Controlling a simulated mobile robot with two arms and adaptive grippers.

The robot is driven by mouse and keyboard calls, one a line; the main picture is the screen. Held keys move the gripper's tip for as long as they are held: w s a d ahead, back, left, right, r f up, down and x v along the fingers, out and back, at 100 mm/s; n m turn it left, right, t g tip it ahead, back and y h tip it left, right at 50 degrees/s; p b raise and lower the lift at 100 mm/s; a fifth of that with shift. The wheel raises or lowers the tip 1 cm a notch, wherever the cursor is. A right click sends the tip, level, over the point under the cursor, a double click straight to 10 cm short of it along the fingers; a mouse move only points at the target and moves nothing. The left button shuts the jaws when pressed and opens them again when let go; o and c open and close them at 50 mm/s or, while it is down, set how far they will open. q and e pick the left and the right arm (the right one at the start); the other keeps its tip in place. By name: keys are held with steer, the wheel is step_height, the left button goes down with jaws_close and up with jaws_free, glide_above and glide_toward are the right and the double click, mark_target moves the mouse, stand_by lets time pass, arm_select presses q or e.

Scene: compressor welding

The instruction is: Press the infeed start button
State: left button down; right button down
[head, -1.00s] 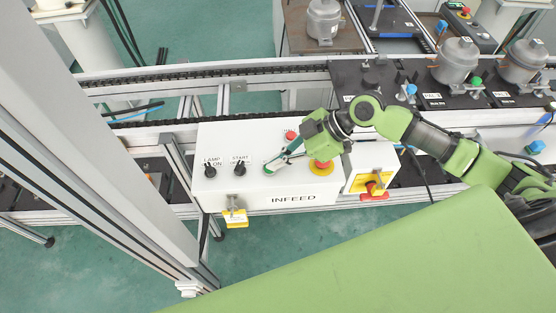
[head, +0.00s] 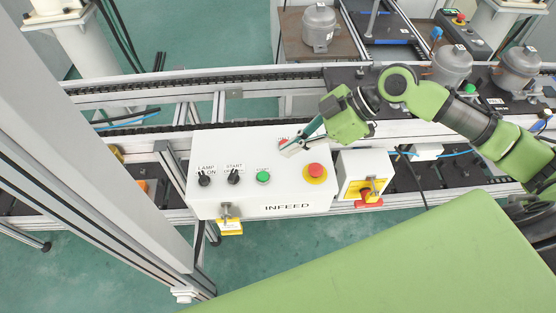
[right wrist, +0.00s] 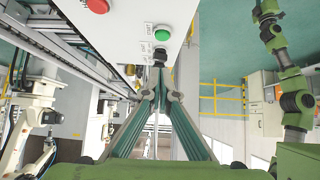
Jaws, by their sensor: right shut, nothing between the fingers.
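The white INFEED box (head: 250,197) stands below the conveyor in the head view. The right wrist view shows the green button (right wrist: 162,34) beyond the fingertips (right wrist: 160,95).
A smaller white box with a red and yellow switch (head: 368,187) stands right of the panel. The conveyor rail (head: 225,84) runs behind. A grey upright post (head: 100,130) stands at left. A green surface (head: 390,265) fills the lower right.

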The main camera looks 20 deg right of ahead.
steer(key=shift+v, duration=1.5)
